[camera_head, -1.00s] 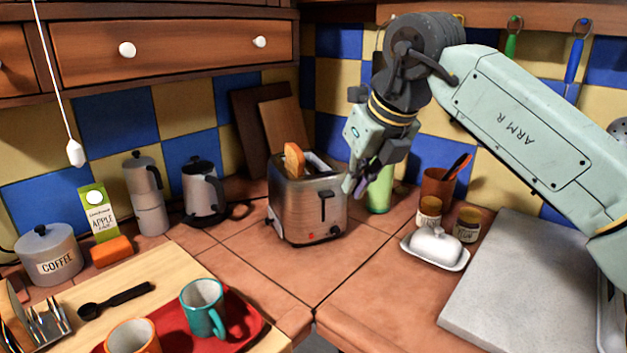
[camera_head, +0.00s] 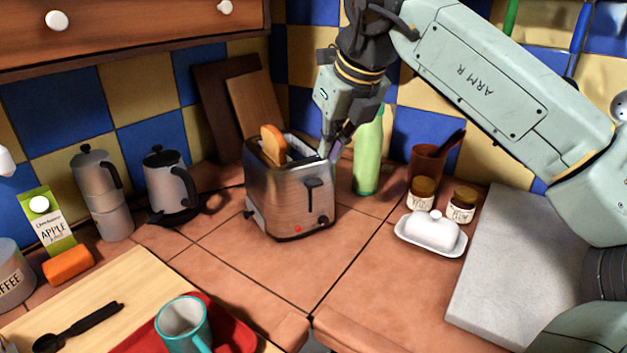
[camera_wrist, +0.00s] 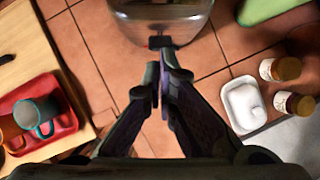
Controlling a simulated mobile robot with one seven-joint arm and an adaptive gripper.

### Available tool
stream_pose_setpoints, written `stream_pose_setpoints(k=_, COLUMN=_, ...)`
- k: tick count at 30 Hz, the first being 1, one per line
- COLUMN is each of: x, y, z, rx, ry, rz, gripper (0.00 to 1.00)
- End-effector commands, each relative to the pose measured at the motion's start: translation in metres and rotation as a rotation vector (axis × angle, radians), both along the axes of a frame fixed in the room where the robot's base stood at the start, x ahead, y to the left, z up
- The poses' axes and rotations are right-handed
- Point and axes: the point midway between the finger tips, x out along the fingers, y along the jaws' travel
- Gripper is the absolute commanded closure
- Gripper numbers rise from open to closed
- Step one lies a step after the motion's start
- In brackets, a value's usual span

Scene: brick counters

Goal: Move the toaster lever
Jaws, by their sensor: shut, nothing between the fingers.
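The metal toaster (camera_head: 285,195) stands on the tiled counter in the corner, with a slice of bread (camera_head: 273,144) sticking out of one slot. Its dark lever (camera_head: 314,184) is on the front face, near the upper part of its slot. The lever also shows in the wrist view (camera_wrist: 160,42), just beyond my fingertips. My gripper (camera_head: 328,152) is shut and empty, pointing down by the toaster's upper right front edge. In the wrist view my gripper (camera_wrist: 163,60) has its fingertips close below the lever; I cannot tell whether they touch it.
A green bottle (camera_head: 368,155) stands close right of the toaster. A butter dish (camera_head: 431,234) and two jars stand further right, beside a grey slab (camera_head: 520,265). A kettle (camera_head: 170,186) is to the left. The tiles in front of the toaster are clear.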

Motion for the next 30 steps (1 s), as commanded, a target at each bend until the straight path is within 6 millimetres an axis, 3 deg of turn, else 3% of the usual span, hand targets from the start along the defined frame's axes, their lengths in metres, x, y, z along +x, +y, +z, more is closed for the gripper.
stream_pose_setpoints(k=8, x=0.005, y=0.004, z=-0.016, rx=0.001, ry=0.002, rz=0.002, gripper=1.0)
stream_pose_setpoints(k=21, x=0.024, y=0.015, z=-0.061, rx=0.002, ry=0.001, rz=0.001, gripper=1.0)
stream_pose_setpoints(k=30, x=0.026, y=0.016, z=-0.063, rx=0.001, ry=0.0, rz=0.0, gripper=1.0)
